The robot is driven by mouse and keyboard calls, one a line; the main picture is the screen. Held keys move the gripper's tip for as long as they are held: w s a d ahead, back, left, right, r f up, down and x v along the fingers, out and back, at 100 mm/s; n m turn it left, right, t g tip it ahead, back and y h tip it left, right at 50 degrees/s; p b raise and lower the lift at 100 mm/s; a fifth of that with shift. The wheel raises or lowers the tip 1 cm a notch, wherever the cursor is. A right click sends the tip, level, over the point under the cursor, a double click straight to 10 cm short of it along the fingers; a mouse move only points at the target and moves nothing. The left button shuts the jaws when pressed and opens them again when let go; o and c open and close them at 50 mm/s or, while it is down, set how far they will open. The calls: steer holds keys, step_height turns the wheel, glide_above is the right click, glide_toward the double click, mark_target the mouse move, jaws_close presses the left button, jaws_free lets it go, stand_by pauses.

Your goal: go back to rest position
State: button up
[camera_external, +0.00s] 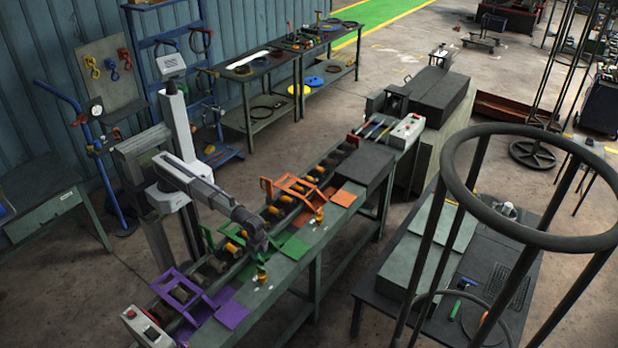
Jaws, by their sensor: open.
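My arm reaches from its pale column over the long bench (318,232) and slopes down to the right. My gripper (264,248) is at its dark end, low over the middle of the bench, near the green frame and green plate (295,247). The jaws are open, and I see nothing held in them. The fingertips are small and dark here, so their exact gap and height above the bench are hard to make out. A small yellow piece (261,275) stands on the bench just below the gripper in the picture.
A purple frame (183,293) is left of the gripper and an orange frame (290,187) beyond it, both over the roller line. A dark ring stand (447,190) rises at right. Floor shows between the benches.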

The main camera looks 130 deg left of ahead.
steer(key=shift+r, duration=0.3)
